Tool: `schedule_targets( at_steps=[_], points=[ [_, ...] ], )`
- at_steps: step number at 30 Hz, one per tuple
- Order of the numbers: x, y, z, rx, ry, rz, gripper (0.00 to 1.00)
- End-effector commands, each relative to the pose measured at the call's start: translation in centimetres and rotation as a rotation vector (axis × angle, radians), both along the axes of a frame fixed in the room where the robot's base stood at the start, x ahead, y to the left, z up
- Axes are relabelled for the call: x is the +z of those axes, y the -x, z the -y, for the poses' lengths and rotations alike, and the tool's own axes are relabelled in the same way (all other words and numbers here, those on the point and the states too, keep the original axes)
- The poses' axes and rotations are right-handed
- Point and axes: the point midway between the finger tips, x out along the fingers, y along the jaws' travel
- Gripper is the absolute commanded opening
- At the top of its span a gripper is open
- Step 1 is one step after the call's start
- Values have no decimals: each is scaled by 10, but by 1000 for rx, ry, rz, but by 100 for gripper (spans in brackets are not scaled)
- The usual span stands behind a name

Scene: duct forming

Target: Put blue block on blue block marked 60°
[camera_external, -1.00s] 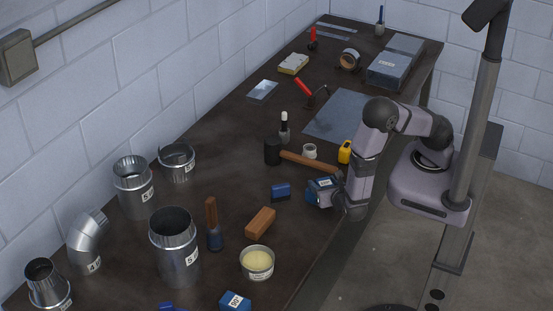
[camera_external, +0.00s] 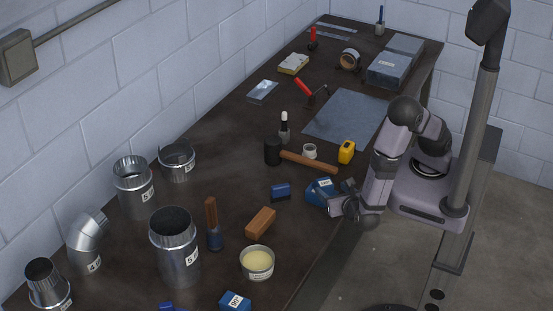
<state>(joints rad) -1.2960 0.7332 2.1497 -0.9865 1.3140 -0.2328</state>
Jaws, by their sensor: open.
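A blue block with a white label (camera_external: 322,191) sits near the front edge of the dark table, just left of my gripper; its label is too small to read. It has a bulky outline, and I cannot tell whether it is one block or two stacked. My gripper (camera_external: 339,202) is open beside its right side; whether the fingers touch it is unclear. A second blue block with a white label (camera_external: 235,302) lies at the bottom edge, partly cut off; its marking looks like 90 or 60, unclear. A smaller blue piece with a dark underside (camera_external: 281,191) lies left of the gripper.
A wooden-handled mallet (camera_external: 305,161) and a yellow item (camera_external: 347,152) lie behind the gripper. A brown block (camera_external: 260,222), an open tin (camera_external: 257,262) and several metal duct pieces (camera_external: 175,247) stand to the left. Some table is clear between them.

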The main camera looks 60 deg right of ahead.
Motion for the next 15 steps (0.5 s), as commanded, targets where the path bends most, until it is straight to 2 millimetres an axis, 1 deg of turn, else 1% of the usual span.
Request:
schedule_targets(
  at_steps=[1,6,10,15],
  points=[
    [1,5,-7,3,-5,2,58],
    [9,18,-19,1,-2,0,58],
    [13,23,-23,0,-1,0,58],
    [14,24,-24,-1,0,0,58]
  ],
)
